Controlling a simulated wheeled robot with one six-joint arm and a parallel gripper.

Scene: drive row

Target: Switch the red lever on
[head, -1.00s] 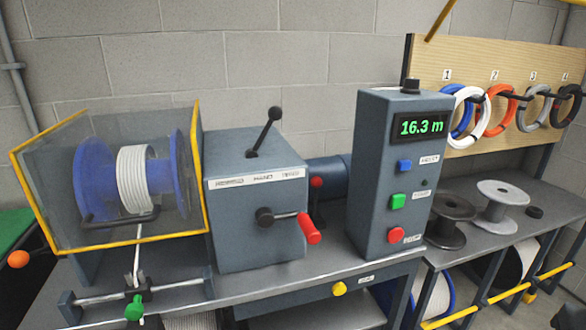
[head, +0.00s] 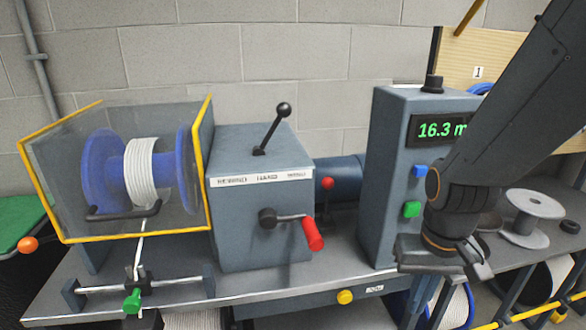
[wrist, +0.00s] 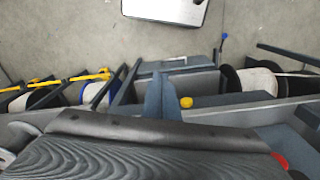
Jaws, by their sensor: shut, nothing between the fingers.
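A small red ball-topped lever (head: 327,184) stands behind the right side of the grey gearbox (head: 262,225), in front of the blue motor (head: 340,180). It looks about upright; its lower stem is partly hidden. A separate crank with a red grip (head: 313,235) sticks out from the gearbox front. My gripper (head: 452,262) is shut and empty, in front of the lower part of the grey control box (head: 385,160), to the right of and below the red lever and apart from it. The lever is not visible in the wrist view.
A black-knobbed lever (head: 270,128) tilts right on top of the gearbox. The control box shows 16.3 m, with a blue button (head: 420,171) and a green button (head: 411,209). A guarded blue reel (head: 100,175) stands left. A yellow knob (head: 345,297) is on the bench front.

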